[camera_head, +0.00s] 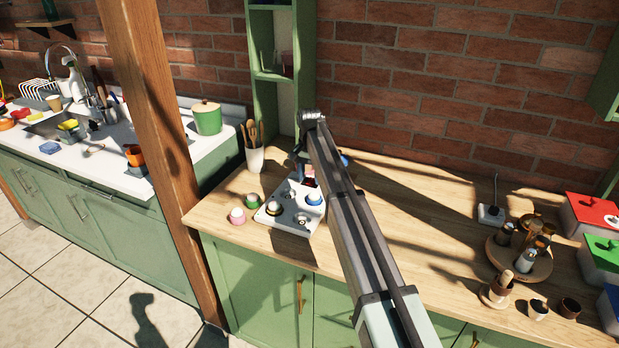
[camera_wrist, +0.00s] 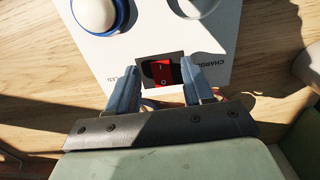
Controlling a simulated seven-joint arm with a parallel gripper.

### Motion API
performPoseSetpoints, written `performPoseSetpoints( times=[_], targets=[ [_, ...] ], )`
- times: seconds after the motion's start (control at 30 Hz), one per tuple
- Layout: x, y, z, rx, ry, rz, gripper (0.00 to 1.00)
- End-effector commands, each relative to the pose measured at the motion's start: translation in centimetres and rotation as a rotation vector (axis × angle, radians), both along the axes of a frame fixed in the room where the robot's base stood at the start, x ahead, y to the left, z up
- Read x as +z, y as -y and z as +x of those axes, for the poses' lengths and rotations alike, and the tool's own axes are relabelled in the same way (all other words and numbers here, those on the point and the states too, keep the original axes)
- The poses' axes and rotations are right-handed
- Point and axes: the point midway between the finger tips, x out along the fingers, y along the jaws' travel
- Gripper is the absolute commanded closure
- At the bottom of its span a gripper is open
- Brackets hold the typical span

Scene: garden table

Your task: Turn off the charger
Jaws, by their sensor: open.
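The charger (camera_head: 284,224) is a white box on the wooden counter, with several round items seated in its top. In the wrist view the charger's white top (camera_wrist: 135,48) carries partly hidden lettering that starts "CHARG". Its red rocker switch (camera_wrist: 162,74) sits in a dark frame, with an "I" mark towards the top of the picture and an "O" towards the bottom. I cannot tell which side is pressed. My gripper (camera_wrist: 159,68) is open, with one finger on each side of the switch and nothing held. I cannot tell whether the fingers touch the charger.
A pink-based item (camera_head: 237,216) and a green-based one (camera_head: 252,201) stand left of the charger. A utensil cup (camera_head: 255,160) is behind them, near the wooden post (camera_head: 155,120). A round wooden tray (camera_head: 520,260) and lidded boxes (camera_head: 592,215) stand far right.

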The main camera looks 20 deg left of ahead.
Motion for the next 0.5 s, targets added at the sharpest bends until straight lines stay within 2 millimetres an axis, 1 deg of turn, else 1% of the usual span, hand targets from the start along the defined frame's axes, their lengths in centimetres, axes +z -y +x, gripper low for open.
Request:
performPoseSetpoints(
  times=[0.13,0.43,0.5],
  targets=[
    [-0.74,0.00,0.00,0.000,0.001,0.000,0.49],
    [-0.87,-0.01,0.00,0.000,0.001,0.000,0.49],
    [-0.87,-0.01,0.00,0.000,0.000,0.000,0.55]
  ],
)
